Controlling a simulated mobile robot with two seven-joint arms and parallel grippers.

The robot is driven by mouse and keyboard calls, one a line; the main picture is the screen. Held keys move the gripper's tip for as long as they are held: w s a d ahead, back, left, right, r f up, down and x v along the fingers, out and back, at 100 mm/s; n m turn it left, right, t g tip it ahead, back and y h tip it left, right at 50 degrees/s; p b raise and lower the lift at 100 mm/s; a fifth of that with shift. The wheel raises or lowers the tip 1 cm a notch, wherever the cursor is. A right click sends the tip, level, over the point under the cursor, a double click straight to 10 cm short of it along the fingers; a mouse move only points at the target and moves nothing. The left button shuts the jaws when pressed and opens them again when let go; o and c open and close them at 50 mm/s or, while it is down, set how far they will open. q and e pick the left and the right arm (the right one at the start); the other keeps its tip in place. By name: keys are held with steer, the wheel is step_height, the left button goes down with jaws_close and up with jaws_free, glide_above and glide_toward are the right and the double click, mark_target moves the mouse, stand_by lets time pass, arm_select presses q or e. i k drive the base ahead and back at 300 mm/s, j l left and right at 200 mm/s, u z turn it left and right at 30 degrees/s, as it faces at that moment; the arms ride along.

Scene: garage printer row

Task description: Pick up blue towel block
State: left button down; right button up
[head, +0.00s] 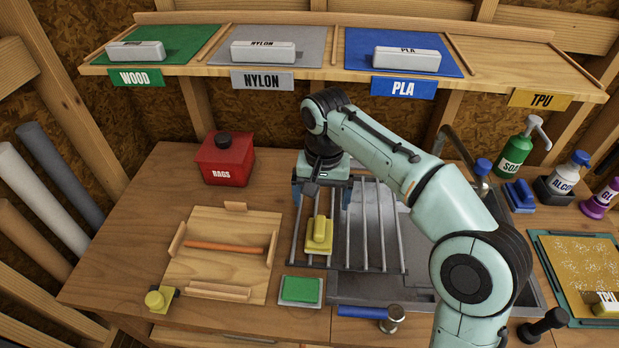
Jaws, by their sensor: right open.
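A blue block with a raised grip (520,196) stands on the bench right of the sink, between the green soap bottle and the alcohol bottle; I take it to be the blue towel block. My right gripper (322,200) points down over the left part of the wire rack, just behind a yellow block. It is open, with blue parts showing at both sides; my wrist hides most of the space between its fingers. It is well to the left of the blue block. My left gripper is not in view.
The yellow block (319,236) lies on the rack (375,225) over the sink. A green block (301,290), wooden tray (205,265) and red rags box (225,158) are to the left. Soap (516,155), alcohol (566,178) and glue (598,200) bottles crowd the right. A shelf (520,65) runs above.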

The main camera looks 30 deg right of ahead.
mark_target(520, 196)
steer(key=k+j, duration=0.8)
